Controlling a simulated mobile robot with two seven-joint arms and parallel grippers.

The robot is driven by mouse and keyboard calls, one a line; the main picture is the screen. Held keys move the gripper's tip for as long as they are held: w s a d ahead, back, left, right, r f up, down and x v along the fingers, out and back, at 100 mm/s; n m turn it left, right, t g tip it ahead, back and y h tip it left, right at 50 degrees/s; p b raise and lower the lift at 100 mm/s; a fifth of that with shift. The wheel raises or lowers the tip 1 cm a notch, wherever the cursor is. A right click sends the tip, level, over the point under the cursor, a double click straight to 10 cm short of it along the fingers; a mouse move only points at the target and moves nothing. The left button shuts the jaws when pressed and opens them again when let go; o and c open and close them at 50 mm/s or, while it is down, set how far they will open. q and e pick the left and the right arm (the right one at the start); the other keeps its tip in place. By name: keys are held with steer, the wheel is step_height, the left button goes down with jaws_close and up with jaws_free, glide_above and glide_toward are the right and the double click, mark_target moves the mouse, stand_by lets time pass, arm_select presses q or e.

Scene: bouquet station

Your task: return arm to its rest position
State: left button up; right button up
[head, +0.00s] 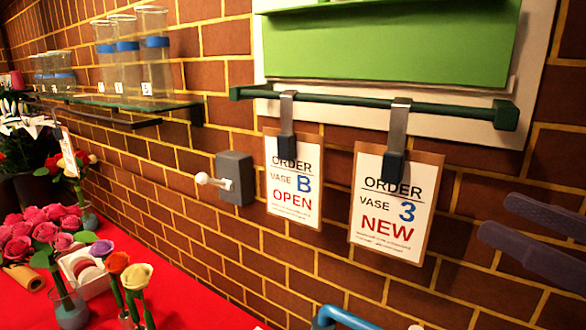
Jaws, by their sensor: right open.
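My right gripper (499,219) comes in at the right edge of the head view. Its two dark fingers point left, apart from each other, with nothing between them. It is in front of the brick wall, to the right of the "Order vase 3 new" card (394,235), and does not appear to touch it. The rest of my right arm is out of the picture. My left gripper does not show.
A grey switch box (236,178) with a white lever is left of the cards. Flowers stand on the red table (195,290). A blue bar (342,318) shows at the bottom.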

steer(key=s+d+f+m+g+h, duration=0.2)
steer(key=d+f+m+h, duration=0.45)
steer(key=h, duration=0.65)
steer(key=s+a+f+g+y, duration=0.1)
steer(key=s+a+f+g, duration=0.35)
steer(key=s, duration=0.35)
steer(key=s+a+f+g+y, duration=0.1)
steer(key=s+a+f+g, duration=0.3)
steer(key=s, duration=0.3)
step_height(320, 180, up, 21)
steer(key=p, duration=2.1)
steer(key=shift+s+d+g+p, duration=0.3)
steer(key=shift+s+g, duration=0.15)
